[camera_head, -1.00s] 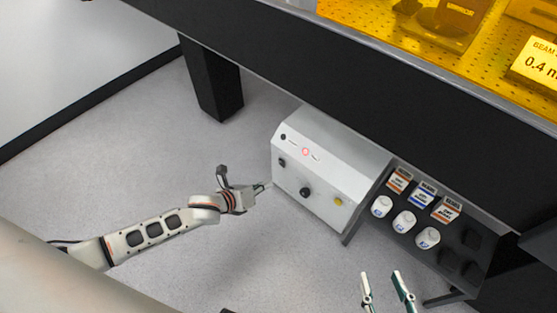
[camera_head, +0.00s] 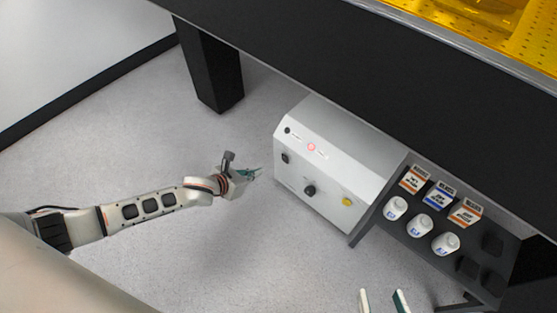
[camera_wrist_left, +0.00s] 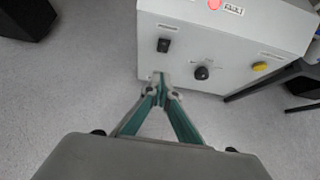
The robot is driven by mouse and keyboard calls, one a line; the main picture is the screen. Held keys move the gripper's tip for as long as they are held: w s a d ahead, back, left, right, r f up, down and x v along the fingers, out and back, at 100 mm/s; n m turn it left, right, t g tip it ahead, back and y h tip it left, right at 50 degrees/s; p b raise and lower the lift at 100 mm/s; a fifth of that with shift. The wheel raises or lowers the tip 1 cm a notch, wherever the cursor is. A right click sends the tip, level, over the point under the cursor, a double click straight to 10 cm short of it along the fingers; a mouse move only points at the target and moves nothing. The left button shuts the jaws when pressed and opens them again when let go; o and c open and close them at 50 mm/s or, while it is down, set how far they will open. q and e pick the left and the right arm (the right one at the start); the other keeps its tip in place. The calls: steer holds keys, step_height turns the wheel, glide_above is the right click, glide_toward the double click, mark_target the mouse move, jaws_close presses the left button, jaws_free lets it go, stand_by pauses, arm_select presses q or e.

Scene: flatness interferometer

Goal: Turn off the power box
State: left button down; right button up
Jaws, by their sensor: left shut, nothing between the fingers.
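The power box (camera_head: 335,160) is a white-grey case under the bench, with a glowing red light (camera_head: 311,147) on its sloped top panel. My right gripper (camera_head: 382,298) shows two separated fingers at the bottom edge.
A dark shelf (camera_head: 405,228) right of the box holds several small cartons and white bottles. A black bench leg (camera_head: 212,75) stands behind on the left. The black bench edge (camera_head: 330,60) overhangs the box. The grey floor left of the box is clear.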

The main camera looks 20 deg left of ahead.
mark_target(284, 159)
arm_select(q)
steer(key=b+x, duration=0.1)
steer(key=x, duration=0.3)
steer(key=w+r+b+x, duration=0.1)
steer(key=b+x, duration=0.1)
steer(key=x, duration=0.2)
steer(key=r+b+x, duration=0.1)
steer(key=b+x, duration=0.1)
steer(key=x, duration=0.2)
steer(key=shift+w+d, duration=0.3)
arm_select(e)
steer(key=s+a+f+m+y, duration=0.1)
steer(key=s+a+m, duration=0.1)
steer(key=a+m, duration=0.4)
steer(key=shift+a+t, duration=0.2)
steer(key=shift+t, duration=0.2)
